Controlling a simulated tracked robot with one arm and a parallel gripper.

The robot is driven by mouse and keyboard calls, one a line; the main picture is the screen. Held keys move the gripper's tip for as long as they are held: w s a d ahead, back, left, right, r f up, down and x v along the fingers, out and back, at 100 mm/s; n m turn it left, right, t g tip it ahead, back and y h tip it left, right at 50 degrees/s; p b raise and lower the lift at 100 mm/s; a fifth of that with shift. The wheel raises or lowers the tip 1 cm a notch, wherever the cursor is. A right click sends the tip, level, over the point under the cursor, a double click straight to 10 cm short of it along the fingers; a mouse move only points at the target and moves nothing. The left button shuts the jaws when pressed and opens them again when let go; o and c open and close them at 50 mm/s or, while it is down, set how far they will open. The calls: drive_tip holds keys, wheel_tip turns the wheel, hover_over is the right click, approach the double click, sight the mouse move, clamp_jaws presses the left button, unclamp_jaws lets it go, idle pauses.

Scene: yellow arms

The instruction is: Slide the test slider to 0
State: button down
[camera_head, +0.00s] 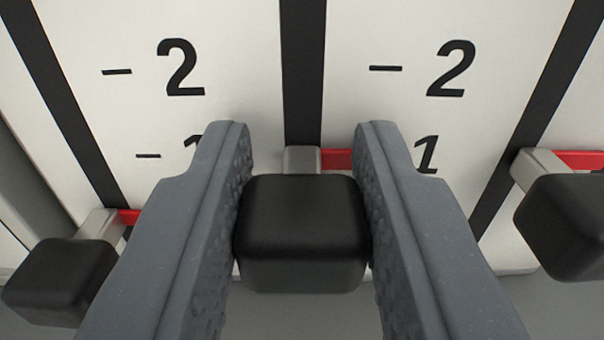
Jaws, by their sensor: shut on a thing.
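A black slider knob (303,225) sits in the middle of the view, on a grey stem (301,160) that enters a vertical black slot (303,70) in a white panel. My gripper (304,215) is shut on this knob, with one grey finger on its left side and one on its right. A red pointer (338,159) runs from the stem to the right, at about the height of the "1" mark (427,154). The right finger covers part of the pointer and of the mark's line. The slot below the knob is hidden.
A second black knob (60,280) with a red pointer stands at the lower left, and a third (565,225) at the right edge. Both are apart from my fingers. The white panel (240,70) shows "2" marks above. The panel's lower edge lies just below the knobs.

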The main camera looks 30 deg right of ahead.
drive_tip(key=shift+d+f+b, duration=0.1)
drive_tip(key=shift+f+b, duration=1.15)
drive_tip(key=shift+f, duration=0.65)
drive_tip(key=c, duration=1.1)
unclamp_jaws()
drive_tip(key=shift+r, duration=0.1)
drive_tip(key=shift+s, duration=0.15)
drive_tip(key=s+a, duration=0.1)
drive_tip(key=b, duration=0.4)
approach(306, 297)
drive_tip(key=shift+s+a+f, duration=0.35)
drive_tip(key=shift+s+f, duration=0.15)
drive_tip(key=shift+s, duration=0.05)
drive_tip(key=shift+s+a+f, duration=0.4)
drive_tip(key=shift+s+f, duration=0.15)
